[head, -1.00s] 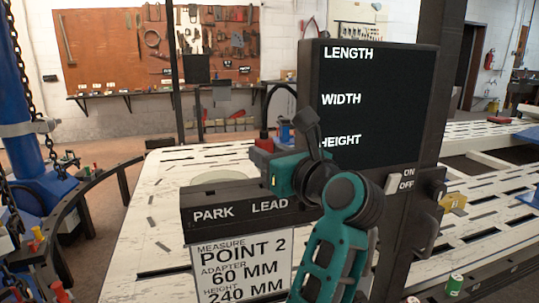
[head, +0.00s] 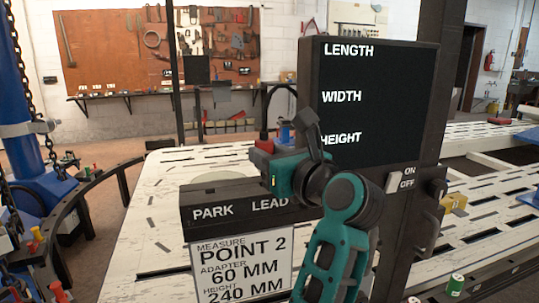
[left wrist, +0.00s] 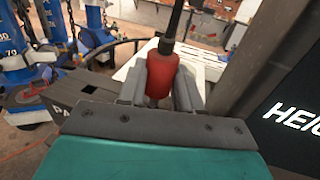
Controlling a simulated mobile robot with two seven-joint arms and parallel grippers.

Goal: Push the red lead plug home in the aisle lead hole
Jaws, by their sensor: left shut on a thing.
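My left gripper (head: 262,160) is shut on the red lead plug (left wrist: 162,76). The left wrist view shows the plug upright between the two grey fingers, with a black lead rising from its top. Part of the red plug also shows in the head view (head: 265,146), above the fingers. The gripper is over the LEAD end of the dark box (head: 226,208) labelled PARK and LEAD. The aisle lead hole and the plug's lower end are hidden, so I cannot tell how deep the plug sits. My right gripper is not in view.
A black display panel (head: 392,85) with LENGTH, WIDTH and HEIGHT stands close to the right of the gripper. A white slotted bench (head: 150,215) lies behind and left. A blue post (head: 25,110) stands far left.

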